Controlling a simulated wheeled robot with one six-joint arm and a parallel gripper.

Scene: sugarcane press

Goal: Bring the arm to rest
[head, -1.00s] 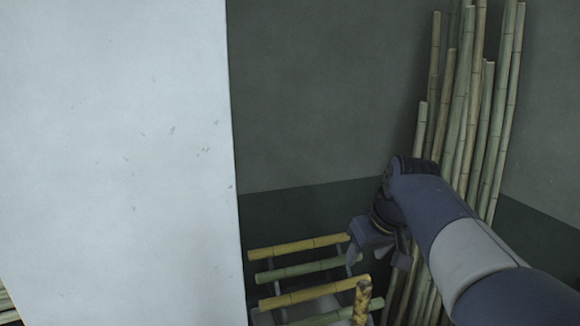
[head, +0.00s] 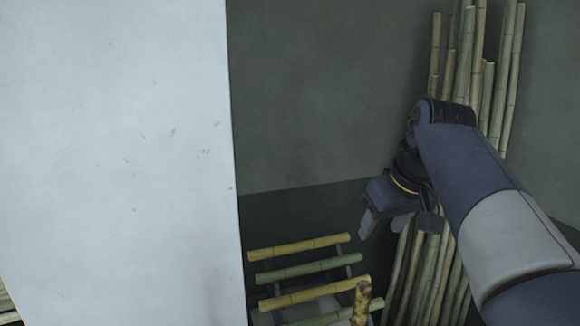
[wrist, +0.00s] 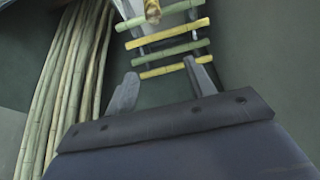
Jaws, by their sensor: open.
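My gripper (head: 400,226) hangs at the end of my arm on the right of the head view, pointing down. Its two fingers are apart and nothing is between them. In the wrist view my gripper (wrist: 163,84) also shows open and empty, with the rack's rungs beyond the fingertips. In the head view the gripper is to the right of and above the rack of cane pieces, apart from it. My arm covers part of the tall canes behind it.
A rack (head: 262,318) holds yellow and green cane pieces (head: 305,268) at the lower middle. Tall canes (head: 487,85) lean in the corner at right; they also show in the wrist view (wrist: 70,75). A pale panel (head: 115,150) fills the left. Dark wall stands behind the rack.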

